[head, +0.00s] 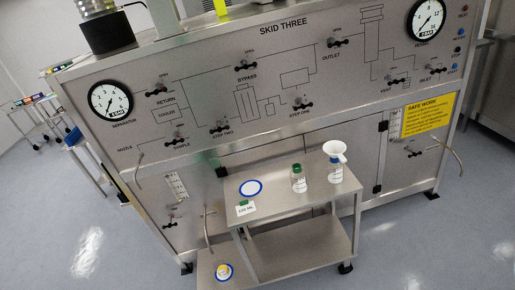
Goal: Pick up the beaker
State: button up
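A small pale container with a yellowish top (224,271) stands inside a blue ring on a low steel platform at the bottom. It may be the beaker, but it is too small to tell for sure. My gripper does not show in the head view.
Behind stands the steel panel (290,45) with gauges and valves. A bent pipe (207,226) hangs above the low platform.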

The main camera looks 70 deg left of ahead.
aim_at(220, 266)
jog(key=z, duration=0.45)
jog(key=k, duration=2.35)
jog(key=u, duration=1.8)
jog(key=i, duration=1.05)
jog(key=z, duration=0.05)
